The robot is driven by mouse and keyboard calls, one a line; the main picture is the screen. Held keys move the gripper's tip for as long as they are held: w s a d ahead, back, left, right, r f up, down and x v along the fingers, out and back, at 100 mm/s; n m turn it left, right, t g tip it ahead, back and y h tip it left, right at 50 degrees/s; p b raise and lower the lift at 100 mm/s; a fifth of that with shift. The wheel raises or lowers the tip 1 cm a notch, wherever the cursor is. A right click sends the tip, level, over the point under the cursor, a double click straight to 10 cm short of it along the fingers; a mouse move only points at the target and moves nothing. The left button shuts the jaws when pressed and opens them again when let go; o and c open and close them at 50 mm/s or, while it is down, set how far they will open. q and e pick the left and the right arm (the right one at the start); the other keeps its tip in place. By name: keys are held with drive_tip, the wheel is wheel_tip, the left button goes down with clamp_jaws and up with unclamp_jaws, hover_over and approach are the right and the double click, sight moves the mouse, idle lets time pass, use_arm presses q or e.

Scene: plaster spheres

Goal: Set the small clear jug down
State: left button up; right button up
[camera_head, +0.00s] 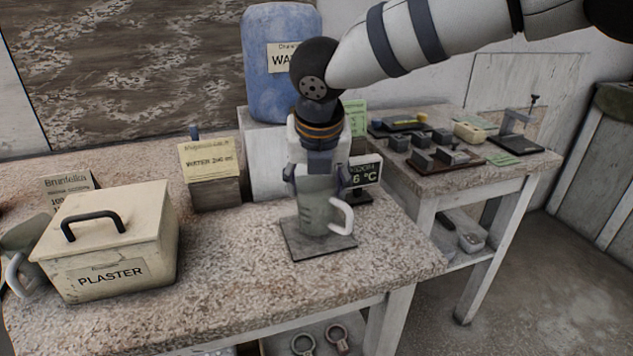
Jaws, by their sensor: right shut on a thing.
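The small clear jug (315,212) is a greyish see-through vessel with a white handle on its right side. It is upright over a dark square mat (305,251) near the table's right part. Its base appears to be at the mat, but I cannot tell whether it touches. My right gripper (316,180) points down from above and is shut on the jug's upper part, partly hiding the rim. My left gripper is not in view.
A cream box labelled PLASTER (110,240) stands at left, beside a partly hidden grey jug (22,245). A WATER card (210,160) and a temperature display (366,172) stand behind. A blue water container (282,85) is at the back. Bare tabletop lies between box and mat.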

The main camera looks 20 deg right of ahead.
drive_tip(key=shift+f, duration=0.2)
drive_tip(key=o, duration=1.6)
wheel_tip(320, 180, up, 4)
